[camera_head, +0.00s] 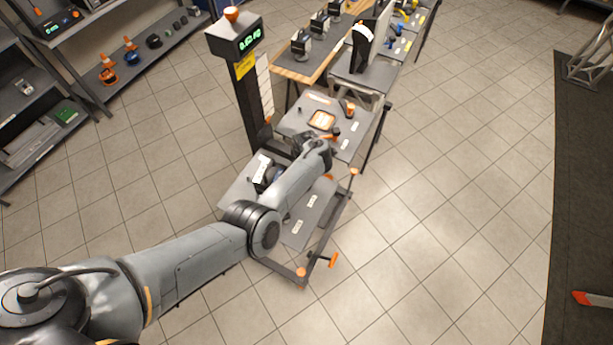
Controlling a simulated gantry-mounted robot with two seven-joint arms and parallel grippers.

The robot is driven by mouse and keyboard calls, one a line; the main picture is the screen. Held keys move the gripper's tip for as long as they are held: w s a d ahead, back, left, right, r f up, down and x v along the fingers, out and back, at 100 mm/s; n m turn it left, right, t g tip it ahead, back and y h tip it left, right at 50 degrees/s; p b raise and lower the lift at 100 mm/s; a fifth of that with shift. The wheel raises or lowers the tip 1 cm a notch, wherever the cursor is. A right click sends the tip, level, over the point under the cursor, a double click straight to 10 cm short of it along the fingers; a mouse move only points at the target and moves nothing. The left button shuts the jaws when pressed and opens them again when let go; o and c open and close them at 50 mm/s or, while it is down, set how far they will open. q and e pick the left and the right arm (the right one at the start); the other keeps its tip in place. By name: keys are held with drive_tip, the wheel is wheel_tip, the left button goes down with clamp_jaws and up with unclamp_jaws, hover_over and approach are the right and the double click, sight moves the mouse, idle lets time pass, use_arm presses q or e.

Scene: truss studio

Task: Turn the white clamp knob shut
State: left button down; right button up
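My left arm reaches in from the left over a grey workstation (308,212). Its wrist end is beside a dark upright post, above the gap between the lower and upper grey plates. My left gripper (297,147) is small, dark and partly behind my own wrist; I cannot see whether its fingers are open or shut. I cannot pick out a white clamp knob for certain. A dark device with a white face (263,172) stands on the lower plate, partly covered by my forearm. My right gripper cannot be made out.
A post with a green-digit display (247,42) stands behind the arm. Orange knobs (333,260) stick out from the cart's frame. Shelves (150,45) stand at left.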

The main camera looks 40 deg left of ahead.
idle(0.5)
use_arm(q)
drive_tip(key=c, duration=0.7)
unclamp_jaws()
drive_tip(key=shift+o, duration=0.2)
wheel_tip(320, 180, up, 11)
drive_tip(key=p, duration=0.3)
drive_tip(key=shift+d+f, duration=0.1)
drive_tip(key=shift+d, duration=0.05)
